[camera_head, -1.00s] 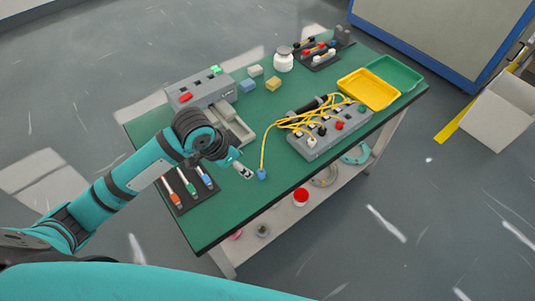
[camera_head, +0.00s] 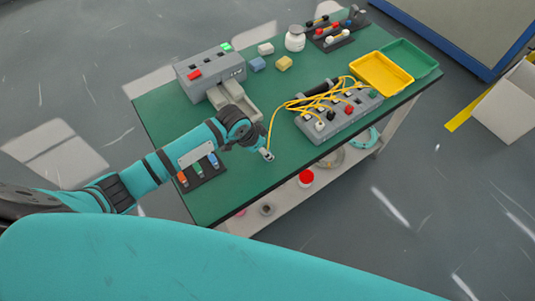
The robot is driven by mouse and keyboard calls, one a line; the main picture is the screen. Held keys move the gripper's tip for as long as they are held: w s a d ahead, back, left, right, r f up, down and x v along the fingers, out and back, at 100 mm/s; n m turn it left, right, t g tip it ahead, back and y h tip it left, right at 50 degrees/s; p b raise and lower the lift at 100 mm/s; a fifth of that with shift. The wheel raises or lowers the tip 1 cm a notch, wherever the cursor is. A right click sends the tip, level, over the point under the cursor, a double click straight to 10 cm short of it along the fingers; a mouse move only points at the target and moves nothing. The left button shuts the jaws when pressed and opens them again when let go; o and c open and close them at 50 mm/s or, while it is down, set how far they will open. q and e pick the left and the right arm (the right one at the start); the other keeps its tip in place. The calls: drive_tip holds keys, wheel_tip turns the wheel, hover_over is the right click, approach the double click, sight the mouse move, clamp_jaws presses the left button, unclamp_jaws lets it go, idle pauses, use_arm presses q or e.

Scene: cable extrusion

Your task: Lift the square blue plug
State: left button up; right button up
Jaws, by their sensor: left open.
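My left gripper (camera_head: 266,153) is over the table near its front edge, pointing down. It is open. The yellow cable (camera_head: 273,117) runs from the grey socket box down to the gripper's fingers. The square blue plug at the cable's end is hidden at the fingers, so I cannot tell whether it lies between them or beneath them. My right gripper is not in view.
The green table (camera_head: 225,195) carries a grey socket box (camera_head: 342,126) with several plugs, a grey machine (camera_head: 206,72), and yellow (camera_head: 392,74) and green (camera_head: 422,58) trays. A marker holder (camera_head: 208,174) sits beside my left arm. Bare tabletop lies in front of the gripper.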

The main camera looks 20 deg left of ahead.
use_arm(q)
drive_tip(key=x, duration=0.4)
drive_tip(key=shift+f+p, duration=0.3)
drive_tip(key=shift+f, duration=0.05)
drive_tip(key=c, duration=0.6)
clamp_jaws()
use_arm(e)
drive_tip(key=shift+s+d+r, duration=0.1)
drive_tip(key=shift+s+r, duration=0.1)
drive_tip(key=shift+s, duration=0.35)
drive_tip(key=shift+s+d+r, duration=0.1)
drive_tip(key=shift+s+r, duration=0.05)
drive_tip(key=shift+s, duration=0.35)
